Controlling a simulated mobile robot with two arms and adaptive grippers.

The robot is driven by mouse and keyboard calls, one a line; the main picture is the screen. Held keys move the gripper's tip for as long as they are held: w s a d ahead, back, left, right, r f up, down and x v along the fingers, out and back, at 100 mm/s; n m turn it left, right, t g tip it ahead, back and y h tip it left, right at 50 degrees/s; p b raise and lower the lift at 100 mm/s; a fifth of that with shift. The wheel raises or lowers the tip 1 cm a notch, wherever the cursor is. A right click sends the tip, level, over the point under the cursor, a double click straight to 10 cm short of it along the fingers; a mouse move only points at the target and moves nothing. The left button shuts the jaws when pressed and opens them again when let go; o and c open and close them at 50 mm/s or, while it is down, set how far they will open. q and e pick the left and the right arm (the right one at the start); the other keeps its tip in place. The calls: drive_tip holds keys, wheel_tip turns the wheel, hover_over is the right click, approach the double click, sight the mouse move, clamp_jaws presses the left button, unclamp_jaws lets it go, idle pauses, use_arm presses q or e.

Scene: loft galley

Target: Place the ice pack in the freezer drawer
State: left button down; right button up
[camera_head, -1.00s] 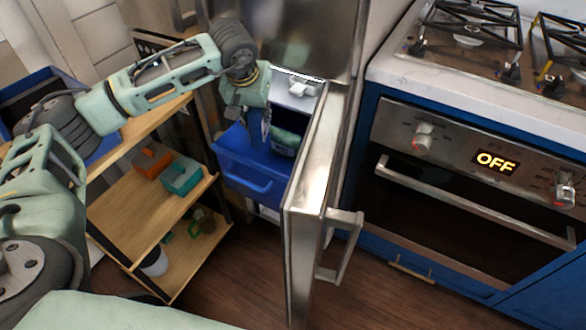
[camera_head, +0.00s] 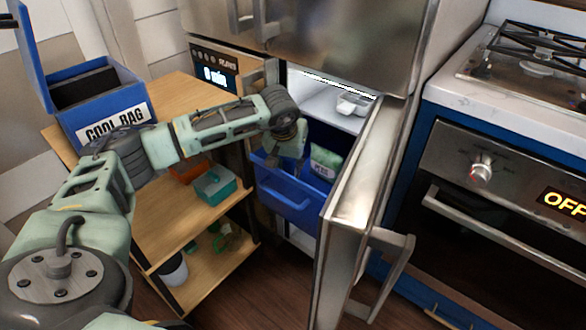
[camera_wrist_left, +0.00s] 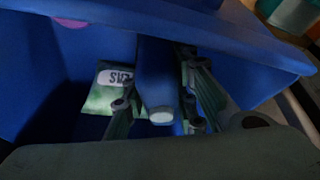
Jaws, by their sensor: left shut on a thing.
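The freezer drawer (camera_head: 283,196) is a blue bin pulled out below the open freezer compartment. My left gripper (camera_head: 288,165) points down into it. In the left wrist view, the left gripper (camera_wrist_left: 158,98) is shut on the ice pack (camera_wrist_left: 155,72), a blue slab with a white cap, between the drawer's blue walls. In the head view the wrist and fingers mostly hide the pack. I cannot tell whether it touches the drawer floor. A green-and-white bag (camera_head: 325,160) lies in the drawer beside the gripper; it also shows in the left wrist view (camera_wrist_left: 104,92). My right gripper is not in view.
The steel freezer door (camera_head: 362,185) stands open just right of the drawer. A wooden shelf cart (camera_head: 180,95) stands left, with an open blue cool bag (camera_head: 105,105) on top and a teal box (camera_head: 215,184) lower down. An oven (camera_head: 500,200) stands right.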

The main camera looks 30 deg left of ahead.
use_arm(q)
wheel_tip(320, 180, down, 2)
drive_tip(key=shift+f, duration=0.2)
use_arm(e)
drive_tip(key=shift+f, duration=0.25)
use_arm(q)
drive_tip(key=shift+f+b, duration=0.5)
drive_tip(key=shift+f, duration=0.05)
drive_tip(key=c, duration=1.4)
unclamp_jaws()
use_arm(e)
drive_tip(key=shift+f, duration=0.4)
use_arm(q)
drive_tip(key=shift+r, duration=0.3)
drive_tip(key=p+v, duration=0.1)
drive_tip(key=v, duration=0.3)
drive_tip(key=shift+w+a+r+p, duration=0.1)
drive_tip(key=shift+r+p, duration=0.2)
drive_tip(key=shift+p, duration=0.05)
drive_tip(key=p+v, duration=0.1)
drive_tip(key=v, duration=0.7)
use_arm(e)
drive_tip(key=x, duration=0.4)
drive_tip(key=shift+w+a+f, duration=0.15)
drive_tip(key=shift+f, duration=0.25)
